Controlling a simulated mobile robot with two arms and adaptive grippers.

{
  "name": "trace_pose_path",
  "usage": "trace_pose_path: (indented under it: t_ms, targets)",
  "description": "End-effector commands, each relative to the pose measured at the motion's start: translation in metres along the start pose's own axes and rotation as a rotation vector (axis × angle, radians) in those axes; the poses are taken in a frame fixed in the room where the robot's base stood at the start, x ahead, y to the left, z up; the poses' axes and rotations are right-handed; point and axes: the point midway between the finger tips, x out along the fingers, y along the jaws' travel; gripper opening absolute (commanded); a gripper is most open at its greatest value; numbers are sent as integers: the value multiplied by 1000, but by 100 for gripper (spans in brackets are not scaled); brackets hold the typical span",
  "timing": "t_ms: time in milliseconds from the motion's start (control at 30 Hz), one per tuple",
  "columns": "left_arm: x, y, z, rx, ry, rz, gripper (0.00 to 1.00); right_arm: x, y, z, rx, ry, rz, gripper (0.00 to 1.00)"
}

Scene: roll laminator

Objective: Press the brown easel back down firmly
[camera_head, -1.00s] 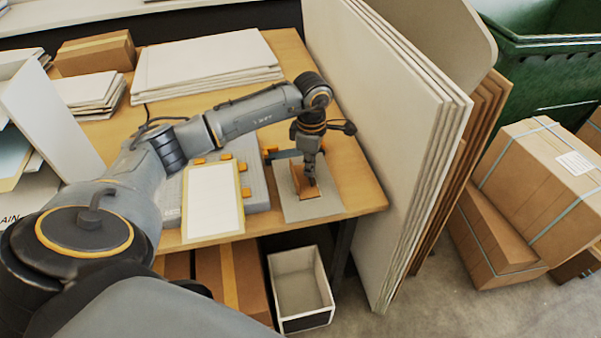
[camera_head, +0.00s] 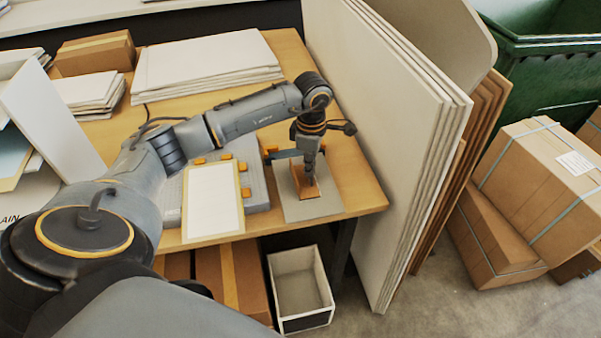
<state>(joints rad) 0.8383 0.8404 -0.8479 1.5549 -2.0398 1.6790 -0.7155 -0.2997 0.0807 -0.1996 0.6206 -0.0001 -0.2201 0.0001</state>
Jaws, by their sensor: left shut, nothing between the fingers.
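The brown easel back (camera_head: 307,191) is a small brown piece lying on a light grey board (camera_head: 323,208) near the table's right front corner. My left gripper (camera_head: 309,178) is shut and points straight down at the easel back, with its fingertips at or just above the piece's surface. Whether the tips touch it is too small to tell. My right gripper is not in view.
A grey laminator (camera_head: 255,187) with orange parts and a white panel (camera_head: 213,200) sit to the left. Tall white boards (camera_head: 400,150) lean along the table's right side. A bin (camera_head: 300,285) stands below. Stacked sheets (camera_head: 205,65) lie at the back.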

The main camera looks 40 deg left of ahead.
Motion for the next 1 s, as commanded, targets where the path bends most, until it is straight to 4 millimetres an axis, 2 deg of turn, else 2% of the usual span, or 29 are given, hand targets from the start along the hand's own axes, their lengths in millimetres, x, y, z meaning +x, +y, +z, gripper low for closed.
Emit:
trace_pose_path:
  t_ms: [33, 100, 1000]
  targets:
    - [8, -5, 0, 4, 6, -16, 0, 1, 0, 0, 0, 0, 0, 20]
    - [9, -5, 0, 4, 6, -16, 0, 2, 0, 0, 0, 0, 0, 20]
    - [9, -5, 0, 4, 5, -16, 0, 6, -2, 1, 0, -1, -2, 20]
